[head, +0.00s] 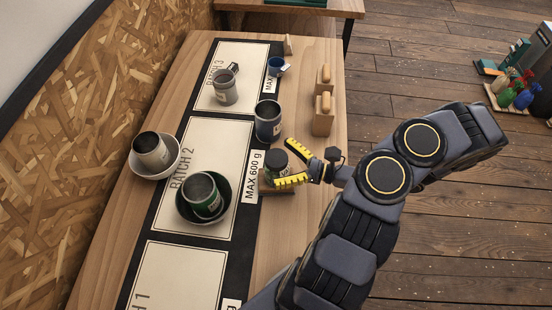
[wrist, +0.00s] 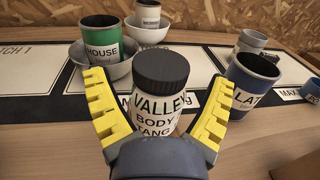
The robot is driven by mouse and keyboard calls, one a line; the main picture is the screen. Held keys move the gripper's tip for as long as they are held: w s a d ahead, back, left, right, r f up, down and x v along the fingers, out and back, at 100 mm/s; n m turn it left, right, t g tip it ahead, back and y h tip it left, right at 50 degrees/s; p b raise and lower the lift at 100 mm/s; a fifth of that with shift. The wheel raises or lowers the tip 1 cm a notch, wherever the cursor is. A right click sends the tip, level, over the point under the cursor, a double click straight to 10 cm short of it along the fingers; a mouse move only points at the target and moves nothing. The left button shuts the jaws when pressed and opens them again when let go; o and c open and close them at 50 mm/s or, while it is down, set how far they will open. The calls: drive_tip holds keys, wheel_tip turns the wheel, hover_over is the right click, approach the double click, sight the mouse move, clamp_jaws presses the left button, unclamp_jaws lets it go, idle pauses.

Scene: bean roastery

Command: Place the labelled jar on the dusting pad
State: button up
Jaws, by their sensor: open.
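The labelled jar (head: 271,163) has a black lid and stands upright near the right edge of the MAX 600 g strip. In the wrist view the jar (wrist: 158,98) shows a white label reading VALLEY, BODY, TANG. My gripper (head: 284,163) is open, with one yellow finger on each side of the jar. In the wrist view gaps show between the fingers and the jar's lid. A low brown slab (head: 280,192) shows partly under the lower finger; I cannot tell whether it is the dusting pad.
A dark cup (head: 268,124) stands just behind the jar. A green cup (head: 203,197) sits in a dark bowl (head: 188,215), and a pale cup (head: 151,148) in a white bowl (head: 137,169). A grey cup (head: 224,90) and a small blue cup (head: 277,68) stand farther back. Wooden blocks (head: 323,121) line the right edge.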

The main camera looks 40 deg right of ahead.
drive_tip(key=v, duration=1.1)
drive_tip(key=w+a+r+n+g+y, duration=0.1)
drive_tip(key=w+a+r+n+g, duration=0.2)
drive_tip(key=a+r+n+g, duration=0.45)
drive_tip(key=w+a+r+n+g+y, duration=0.1)
drive_tip(key=w+a+r+n+g, duration=0.2)
drive_tip(key=a+r+n+g, duration=0.45)
drive_tip(key=s+a+r+n+h, duration=0.2)
drive_tip(key=s+a+n+h, duration=0.1)
drive_tip(key=s+n+h, duration=0.2)
drive_tip(key=s+a+r+n+g+h, duration=0.1)
drive_tip(key=s+a+r+n+h, duration=0.2)
drive_tip(key=s+n+h, duration=0.2)
drive_tip(key=shift+s+r+n+h, duration=0.25)
drive_tip(key=shift+n+h, duration=1.05)
drive_tip(key=shift+n, duration=0.6)
